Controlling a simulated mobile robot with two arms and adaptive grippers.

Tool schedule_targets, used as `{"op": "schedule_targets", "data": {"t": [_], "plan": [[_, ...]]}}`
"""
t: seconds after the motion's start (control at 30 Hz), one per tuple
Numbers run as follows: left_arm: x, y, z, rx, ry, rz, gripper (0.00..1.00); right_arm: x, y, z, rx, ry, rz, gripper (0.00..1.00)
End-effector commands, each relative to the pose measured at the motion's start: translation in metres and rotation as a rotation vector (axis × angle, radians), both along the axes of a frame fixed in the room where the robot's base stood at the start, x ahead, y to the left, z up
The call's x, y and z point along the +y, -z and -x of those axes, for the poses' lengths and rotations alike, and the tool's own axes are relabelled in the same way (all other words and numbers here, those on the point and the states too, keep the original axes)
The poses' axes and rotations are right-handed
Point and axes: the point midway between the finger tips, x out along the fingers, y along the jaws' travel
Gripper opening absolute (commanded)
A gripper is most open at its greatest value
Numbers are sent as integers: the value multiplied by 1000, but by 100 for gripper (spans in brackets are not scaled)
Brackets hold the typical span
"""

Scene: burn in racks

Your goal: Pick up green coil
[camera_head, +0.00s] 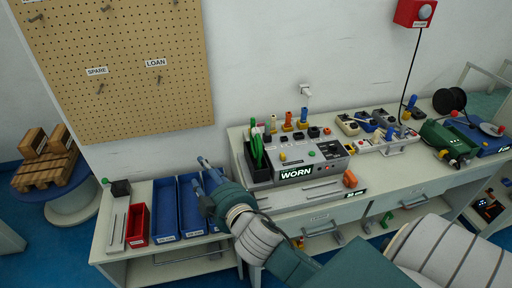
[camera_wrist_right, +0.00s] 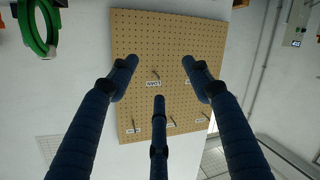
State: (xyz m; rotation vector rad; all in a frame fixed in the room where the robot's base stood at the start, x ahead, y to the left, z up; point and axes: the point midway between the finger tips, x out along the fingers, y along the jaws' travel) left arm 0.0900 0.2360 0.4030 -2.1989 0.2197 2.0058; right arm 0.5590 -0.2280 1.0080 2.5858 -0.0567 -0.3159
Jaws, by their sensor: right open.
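The green coil (camera_head: 257,150) stands at a black bin at the left end of the grey WORN station in the head view. A green ring, seemingly the same coil, shows in the top left corner of the right wrist view (camera_wrist_right: 38,30), partly cut off. My right gripper (camera_head: 206,178) is over the blue bins, to the left of the coil and apart from it. Its dark blue fingers are spread with nothing between them, as the right wrist view also shows (camera_wrist_right: 160,72). My left gripper is not in view.
The WORN station (camera_head: 300,170) has several coloured plugs along its top. Blue bins (camera_head: 166,210) and a red bin (camera_head: 137,225) stand on the lower left bench. A pegboard (camera_head: 130,60) hangs on the wall. An orange part (camera_head: 350,179) lies at the station's right front.

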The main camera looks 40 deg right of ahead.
Motion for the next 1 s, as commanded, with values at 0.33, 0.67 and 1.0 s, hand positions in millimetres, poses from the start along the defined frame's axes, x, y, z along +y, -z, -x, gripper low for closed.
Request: {"op": "schedule_targets", "data": {"t": [0.33, 0.67, 1.0], "plan": [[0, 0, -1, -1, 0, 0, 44, 196, -217, -15, -886, -747, 757, 49], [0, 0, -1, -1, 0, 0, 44, 140, -47, -49, -403, -1551, 1691, 49], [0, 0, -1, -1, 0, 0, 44, -152, -57, -61, 821, -1590, 1902, 49]]}}
